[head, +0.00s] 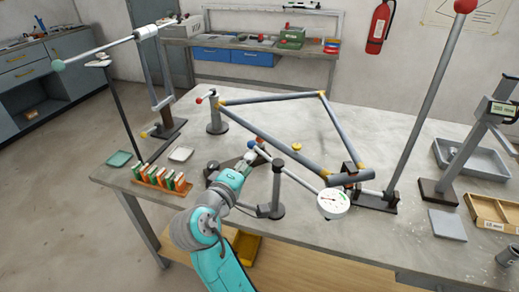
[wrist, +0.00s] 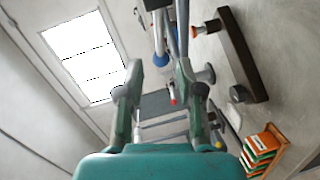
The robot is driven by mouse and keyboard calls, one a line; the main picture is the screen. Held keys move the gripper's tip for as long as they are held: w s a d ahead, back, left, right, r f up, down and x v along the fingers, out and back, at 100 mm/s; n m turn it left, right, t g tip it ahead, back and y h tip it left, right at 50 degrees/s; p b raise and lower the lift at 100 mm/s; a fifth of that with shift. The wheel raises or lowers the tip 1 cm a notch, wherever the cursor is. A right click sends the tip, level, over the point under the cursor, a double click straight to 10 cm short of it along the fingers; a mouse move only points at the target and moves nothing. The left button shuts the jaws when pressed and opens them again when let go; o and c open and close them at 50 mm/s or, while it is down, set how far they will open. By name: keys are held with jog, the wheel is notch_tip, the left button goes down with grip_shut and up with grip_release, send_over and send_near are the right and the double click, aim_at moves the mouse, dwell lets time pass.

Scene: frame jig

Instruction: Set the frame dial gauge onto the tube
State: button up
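The dial gauge has a round white dial (head: 332,203) at the table's front edge. A pale rod (head: 299,178) runs up left from it to a blue ball end (head: 253,144). The rod passes by the top of a short dark post (head: 278,188); I cannot tell whether it rests there. The grey tube frame (head: 272,139) with yellow joints lies behind it. My gripper (head: 250,157) is close to the blue end. In the wrist view my fingers (wrist: 157,92) are apart with nothing gripped between them; a blue-ended rod (wrist: 161,58) shows beyond them.
A tall red-balled rod (head: 430,90) stands right of the frame, and a green-balled rod (head: 100,51) is at left. A rack of green and orange blocks (head: 160,178) sits at the front left. A grey tray (head: 470,158) and a wooden box (head: 495,216) are at right.

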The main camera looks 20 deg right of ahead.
aim_at(259, 149)
jog(key=x, duration=0.8)
jog(key=shift+w+d, duration=0.1)
jog(key=shift+c, duration=0.3)
grip_shut()
